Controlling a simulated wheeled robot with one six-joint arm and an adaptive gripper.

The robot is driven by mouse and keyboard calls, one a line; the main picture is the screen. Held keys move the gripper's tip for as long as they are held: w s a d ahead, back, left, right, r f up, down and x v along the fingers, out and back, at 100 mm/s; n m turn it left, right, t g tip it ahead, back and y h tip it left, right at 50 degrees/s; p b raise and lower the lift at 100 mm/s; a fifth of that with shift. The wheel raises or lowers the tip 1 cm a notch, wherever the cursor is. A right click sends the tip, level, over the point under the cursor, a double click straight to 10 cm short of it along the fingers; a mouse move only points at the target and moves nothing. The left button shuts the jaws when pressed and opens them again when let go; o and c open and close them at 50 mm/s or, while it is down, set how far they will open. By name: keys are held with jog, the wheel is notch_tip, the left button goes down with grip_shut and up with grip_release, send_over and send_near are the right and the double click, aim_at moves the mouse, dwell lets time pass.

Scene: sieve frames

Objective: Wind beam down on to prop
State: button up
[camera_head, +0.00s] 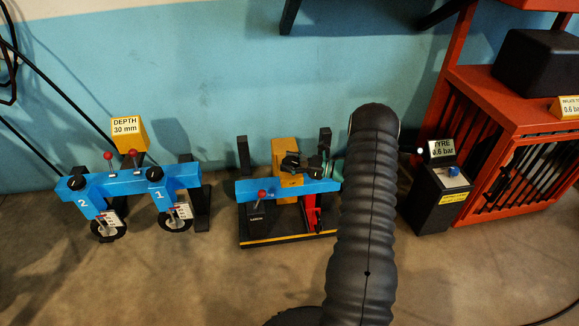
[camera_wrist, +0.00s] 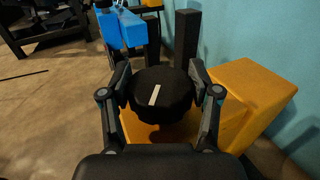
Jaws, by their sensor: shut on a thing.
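A blue beam (camera_head: 275,189) with a red-topped lever lies about level over a dark base in the middle of the head view. A red upright post (camera_head: 311,212), perhaps the prop, stands under its right part; I cannot tell whether they touch. Behind the beam is a yellow block (camera_head: 284,152). In the wrist view a round black knob (camera_wrist: 157,98) with a white line sits in front of the yellow block (camera_wrist: 250,90). My gripper (camera_wrist: 160,80) is shut on the knob, one finger on each side. The beam also shows beyond it in the wrist view (camera_wrist: 120,28).
At the left stands another blue beam (camera_head: 130,183) with two dials and a yellow DEPTH 30 mm sign (camera_head: 127,132). At the right are a black TYRE box (camera_head: 437,200) and a red cage (camera_head: 525,165). Open floor lies in front.

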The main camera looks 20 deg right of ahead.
dwell(0.3)
jog(key=o, duration=1.2)
jog(key=shift+c, duration=0.2)
jog(key=shift+d, duration=0.1)
jog(key=v, duration=1.2)
jog(key=shift+w, duration=0.1)
